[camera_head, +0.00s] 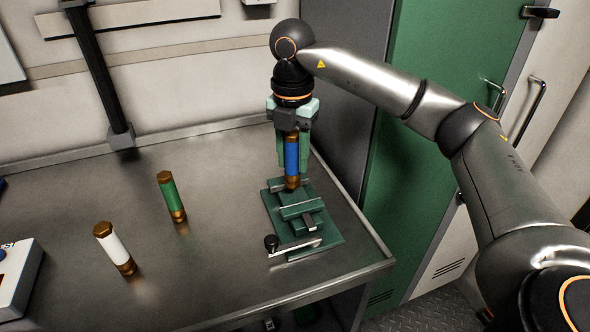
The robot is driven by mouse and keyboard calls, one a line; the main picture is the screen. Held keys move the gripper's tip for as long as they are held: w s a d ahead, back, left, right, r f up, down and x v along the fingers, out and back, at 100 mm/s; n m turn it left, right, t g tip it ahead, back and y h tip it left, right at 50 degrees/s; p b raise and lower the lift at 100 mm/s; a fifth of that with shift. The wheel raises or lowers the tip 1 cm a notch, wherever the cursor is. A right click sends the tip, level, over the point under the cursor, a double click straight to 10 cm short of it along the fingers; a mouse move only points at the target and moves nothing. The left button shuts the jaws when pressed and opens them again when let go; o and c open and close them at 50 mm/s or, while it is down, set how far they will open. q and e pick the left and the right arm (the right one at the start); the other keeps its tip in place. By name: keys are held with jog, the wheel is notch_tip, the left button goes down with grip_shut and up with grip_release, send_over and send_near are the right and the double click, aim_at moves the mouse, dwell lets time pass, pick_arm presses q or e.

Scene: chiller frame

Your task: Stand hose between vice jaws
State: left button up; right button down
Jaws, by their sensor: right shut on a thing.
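A blue hose (291,158) with brass ends stands upright in my right gripper (292,150), which is shut on it and points straight down. The hose's lower brass end is at the back part of the green vice (318,238), near its jaws. I cannot tell whether the end is between the jaws or just above them. The vice sits near the right end of the bench, with its crank handle (295,245) toward the front. A green hose (171,196) and a white hose (114,247) stand on the bench to the left. My left gripper is not in view.
The metal bench (215,262) has free room between the standing hoses and the vice. A white box (18,280) is at the left edge. A black post (100,75) is at the back wall. A green cabinet door (425,130) is to the right.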

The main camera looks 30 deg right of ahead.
aim_at(295, 130)
jog(key=f, duration=0.1)
jog(key=d+f, duration=0.1)
jog(key=f, duration=0.1)
jog(key=shift+w, duration=0.15)
jog(key=shift+a+f, duration=0.1)
jog(key=shift+f, duration=0.35)
jog(key=shift+f, duration=0.2)
jog(key=c, duration=0.5)
grip_release()
jog(key=shift+r, duration=0.1)
jog(key=shift+r, duration=0.25)
notch_tip(295, 130, up, 12)
jog(key=shift+f+p, duration=0.15)
jog(key=shift+p, duration=0.55)
